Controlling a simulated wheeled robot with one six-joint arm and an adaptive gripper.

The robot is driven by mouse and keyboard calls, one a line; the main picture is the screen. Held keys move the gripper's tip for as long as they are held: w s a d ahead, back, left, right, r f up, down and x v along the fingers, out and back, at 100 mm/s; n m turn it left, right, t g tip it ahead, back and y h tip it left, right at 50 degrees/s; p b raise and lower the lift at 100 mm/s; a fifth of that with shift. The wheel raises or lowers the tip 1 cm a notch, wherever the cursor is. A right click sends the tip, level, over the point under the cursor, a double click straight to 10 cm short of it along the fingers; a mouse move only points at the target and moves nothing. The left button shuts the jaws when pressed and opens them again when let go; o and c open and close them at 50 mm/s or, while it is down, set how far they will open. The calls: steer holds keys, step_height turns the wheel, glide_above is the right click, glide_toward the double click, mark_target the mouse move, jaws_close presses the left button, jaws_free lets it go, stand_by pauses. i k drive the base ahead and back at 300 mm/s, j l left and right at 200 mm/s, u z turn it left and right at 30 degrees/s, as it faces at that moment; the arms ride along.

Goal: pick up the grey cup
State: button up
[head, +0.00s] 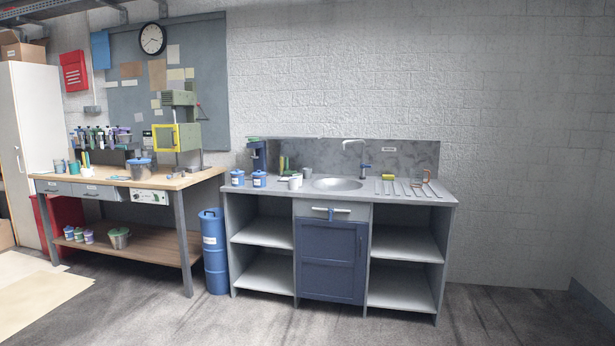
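A small pale grey cup (294,183) stands on the sink counter (420,196), left of the round sink basin (337,184). A second small pale item (307,173) is just behind it to the right, and at this size I cannot tell whether it is also a cup. Both are far off and small in the head view. My gripper is not in view.
Blue-lidded tins (259,179) stand left of the cup. A blue drum (214,250) stands between workbench (115,184) and sink unit. The floor in front is clear.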

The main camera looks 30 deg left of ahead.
mark_target(306, 172)
steer(key=i+j+u, duration=0.2)
steer(key=i+j, duration=1)
steer(key=j, duration=0.15)
steer(key=i+j+u, duration=0.25)
steer(key=i+j, duration=0.95)
steer(key=i, duration=0.15)
steer(key=i+j, duration=0.25)
steer(key=i, duration=0.25)
steer(key=i+j, duration=0.2)
steer(key=i, duration=0.3)
steer(key=i+j, duration=0.25)
steer(key=i, duration=0.25)
steer(key=i+j, duration=0.45)
